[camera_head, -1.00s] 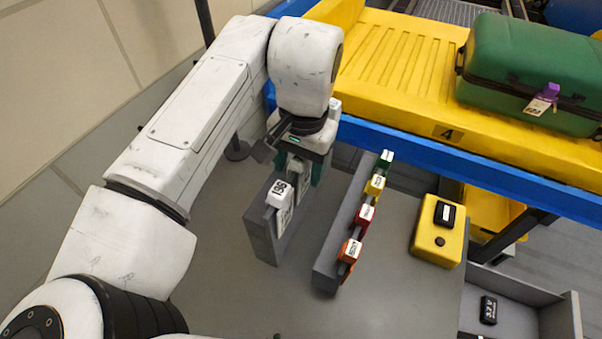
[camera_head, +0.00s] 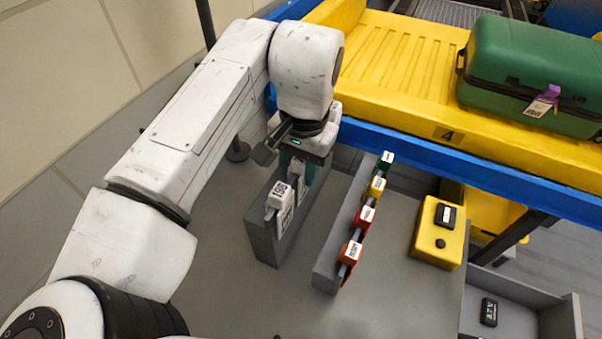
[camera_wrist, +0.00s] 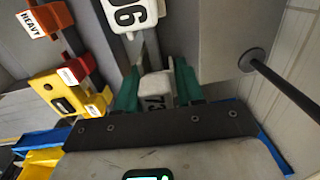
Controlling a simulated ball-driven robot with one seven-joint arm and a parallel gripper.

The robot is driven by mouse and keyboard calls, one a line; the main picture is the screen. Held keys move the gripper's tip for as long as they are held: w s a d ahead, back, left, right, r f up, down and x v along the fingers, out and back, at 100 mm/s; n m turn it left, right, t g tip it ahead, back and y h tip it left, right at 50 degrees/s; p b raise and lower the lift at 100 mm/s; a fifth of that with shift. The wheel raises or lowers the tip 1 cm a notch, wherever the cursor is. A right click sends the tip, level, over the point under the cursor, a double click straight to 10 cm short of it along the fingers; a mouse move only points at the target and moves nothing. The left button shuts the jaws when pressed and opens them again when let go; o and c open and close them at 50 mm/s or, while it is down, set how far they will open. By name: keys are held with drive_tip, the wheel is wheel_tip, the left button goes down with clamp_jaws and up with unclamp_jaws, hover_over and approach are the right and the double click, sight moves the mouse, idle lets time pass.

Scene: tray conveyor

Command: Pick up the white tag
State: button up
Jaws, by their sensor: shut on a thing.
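My gripper (camera_wrist: 158,88) points down at the far end of a grey rack (camera_head: 262,240) on the grey table. Its green fingers are shut on a white tag (camera_wrist: 157,92) with black digits, partly hidden between them. In the head view my gripper (camera_head: 299,168) hides most of that tag. A second white tag (camera_head: 281,197), marked with a number, sits on the near part of the same rack. This second tag also shows at the top of the wrist view (camera_wrist: 130,14), just beyond the fingers and apart from them.
A parallel grey rack (camera_head: 325,277) holds orange (camera_head: 350,253), red (camera_head: 364,217), yellow (camera_head: 376,187) and green (camera_head: 386,161) tags. A yellow box (camera_head: 432,249) stands to the right. A green suitcase (camera_head: 525,65) lies on the yellow conveyor tray (camera_head: 395,65) behind a blue rail.

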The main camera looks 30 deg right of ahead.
drive_tip(key=shift+r, duration=0.15)
wheel_tip(320, 180, up, 7)
drive_tip(key=shift+s+d+f+b, duration=0.1)
drive_tip(key=shift+s+d+b, duration=0.05)
drive_tip(key=shift+b, duration=0.15)
drive_tip(key=s+d+b, duration=0.1)
drive_tip(key=s+d, duration=0.6)
drive_tip(key=s, duration=0.4)
drive_tip(key=shift+s+d, duration=0.35)
drive_tip(key=shift+d, duration=0.05)
wheel_tip(320, 180, up, 6)
drive_tip(key=p, duration=0.7)
drive_tip(key=shift+r, duration=0.2)
